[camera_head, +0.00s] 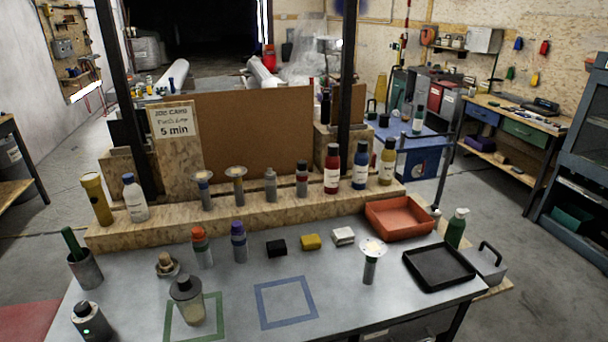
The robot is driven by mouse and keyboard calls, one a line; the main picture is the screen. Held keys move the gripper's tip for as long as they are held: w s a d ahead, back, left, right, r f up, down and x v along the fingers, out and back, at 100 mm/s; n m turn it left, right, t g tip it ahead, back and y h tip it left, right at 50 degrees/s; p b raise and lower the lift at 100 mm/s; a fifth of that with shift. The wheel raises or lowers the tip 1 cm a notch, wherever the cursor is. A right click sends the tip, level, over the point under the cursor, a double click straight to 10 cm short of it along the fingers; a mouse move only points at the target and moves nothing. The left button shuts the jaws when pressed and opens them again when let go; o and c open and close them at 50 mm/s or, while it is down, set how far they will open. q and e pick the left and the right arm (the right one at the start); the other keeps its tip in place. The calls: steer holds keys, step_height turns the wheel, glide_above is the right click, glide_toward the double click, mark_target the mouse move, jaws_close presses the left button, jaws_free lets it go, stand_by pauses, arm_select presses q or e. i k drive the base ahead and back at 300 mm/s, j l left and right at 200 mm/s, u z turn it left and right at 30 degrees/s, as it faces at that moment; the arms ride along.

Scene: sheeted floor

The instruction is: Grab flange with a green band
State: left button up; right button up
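Three flanges with wide round tops and grey stems stand upright in the head view. One flange (371,260) stands on the table at the right, left of the black tray; a thin band below its pale disc looks greenish but is small. Another flange (203,190) stands on the wooden ledge, with a bluish band. A third flange (236,187) stands beside it on the ledge, with a brownish or yellowish band. Neither of my grippers shows, and nothing is seen touching the flanges.
The black tray (439,282) and red bin (400,232) lie right. Black (276,248), yellow (311,242) and white (343,236) blocks sit mid-table. A lidded jar (187,301) stands in a green taped square. The blue taped square (262,306) is empty. Several bottles line the ledge.

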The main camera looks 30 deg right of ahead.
mark_target(374, 248)
steer(key=z, duration=1.4)
